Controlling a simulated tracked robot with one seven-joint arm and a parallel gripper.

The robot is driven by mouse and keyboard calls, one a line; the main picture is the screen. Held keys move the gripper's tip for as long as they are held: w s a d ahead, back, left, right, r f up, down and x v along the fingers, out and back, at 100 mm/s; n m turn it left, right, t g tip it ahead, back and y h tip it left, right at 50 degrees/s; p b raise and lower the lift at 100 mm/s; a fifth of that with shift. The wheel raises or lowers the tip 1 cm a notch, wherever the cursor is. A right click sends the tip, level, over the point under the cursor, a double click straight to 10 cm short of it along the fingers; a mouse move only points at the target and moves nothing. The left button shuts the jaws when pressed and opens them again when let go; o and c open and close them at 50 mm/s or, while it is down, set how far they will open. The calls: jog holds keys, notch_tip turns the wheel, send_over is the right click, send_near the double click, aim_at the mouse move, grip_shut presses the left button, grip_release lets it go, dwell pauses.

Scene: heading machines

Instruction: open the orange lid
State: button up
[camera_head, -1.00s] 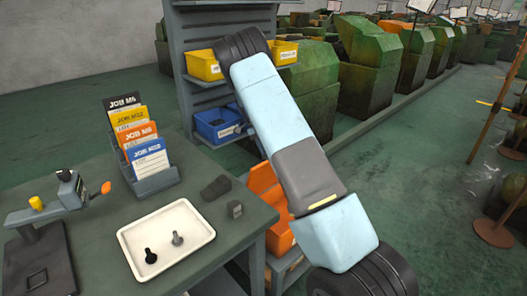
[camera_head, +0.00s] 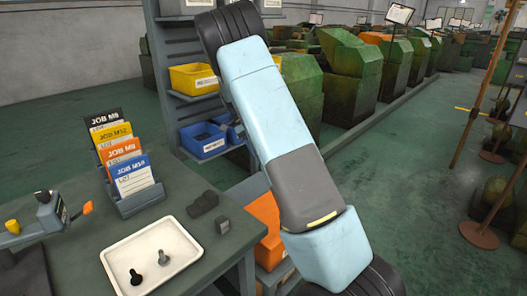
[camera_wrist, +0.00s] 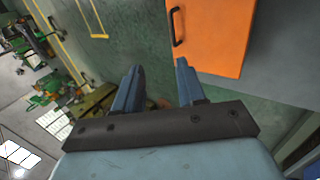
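An orange lid (camera_wrist: 218,36) with a dark handle (camera_wrist: 176,26) shows at the upper right of the wrist view. Its upper part is cut off by the frame edge. My gripper (camera_wrist: 160,72) is open, its two blue fingers apart with nothing between them. The handle lies beyond the right finger, apart from it. The lid looks closed, though its angle is hard to tell. My gripper is out of the head view.
A workbench (camera_head: 205,252) with a white tray (camera_head: 122,251), a card holder (camera_head: 140,201) and small dark parts stands at the left. A shelf rack with a yellow bin (camera_head: 191,78) and a blue bin (camera_head: 203,140) is behind it. Green floor (camera_head: 415,180) is open at the right.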

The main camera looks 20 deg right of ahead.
jog(key=s+r, duration=0.3)
jog(key=s, duration=0.5)
jog(key=shift+s+a+r, duration=0.25)
jog(key=shift+a+r, duration=0.05)
jog(key=shift+r, duration=0.05)
